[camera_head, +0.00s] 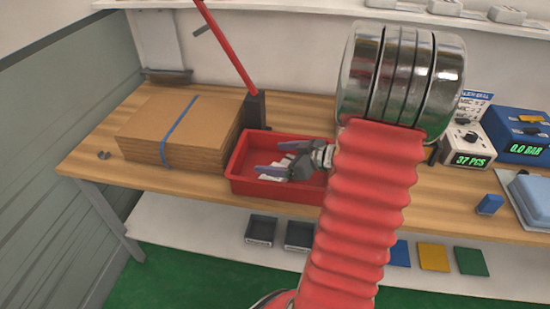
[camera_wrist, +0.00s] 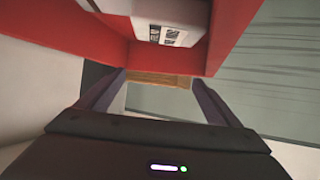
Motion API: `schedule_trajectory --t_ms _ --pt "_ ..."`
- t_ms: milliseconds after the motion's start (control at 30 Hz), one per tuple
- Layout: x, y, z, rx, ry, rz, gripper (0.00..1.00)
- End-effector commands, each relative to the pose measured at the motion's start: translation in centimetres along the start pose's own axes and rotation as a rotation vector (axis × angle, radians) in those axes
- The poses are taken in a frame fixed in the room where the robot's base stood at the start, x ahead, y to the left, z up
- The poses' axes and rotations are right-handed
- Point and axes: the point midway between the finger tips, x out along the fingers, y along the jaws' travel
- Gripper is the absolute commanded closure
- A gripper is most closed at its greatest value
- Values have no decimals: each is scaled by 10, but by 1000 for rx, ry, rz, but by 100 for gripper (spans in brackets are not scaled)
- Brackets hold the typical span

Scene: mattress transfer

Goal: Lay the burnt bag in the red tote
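The red tote (camera_head: 246,183) stands on the wooden bench, with my gripper (camera_head: 271,158) over its inside. A pale item (camera_head: 275,178) lies in the tote, partly hidden by my gripper. In the wrist view a white piece with dark printed marks (camera_wrist: 168,34) shows within the red walls of the tote (camera_wrist: 224,40). I cannot tell whether it is the burnt bag, as no scorching is visible. My gripper's fingers (camera_wrist: 159,80) are apart with nothing between them.
A strapped stack of brown cardboard (camera_head: 180,128) lies left of the tote. A black stand with a red lever (camera_head: 255,108) is behind it. A counter box (camera_head: 470,145) and a blue gauge box (camera_head: 518,135) stand at the right. Dark trays (camera_head: 261,229) sit on the lower shelf.

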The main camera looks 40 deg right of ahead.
Motion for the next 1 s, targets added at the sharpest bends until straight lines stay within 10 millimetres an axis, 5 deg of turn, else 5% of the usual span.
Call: schedule_trajectory --t_ms 633,1000 --pt "-6 0 -13 -3 1 1 3" --pt "-60 1 -11 0 0 4 3"
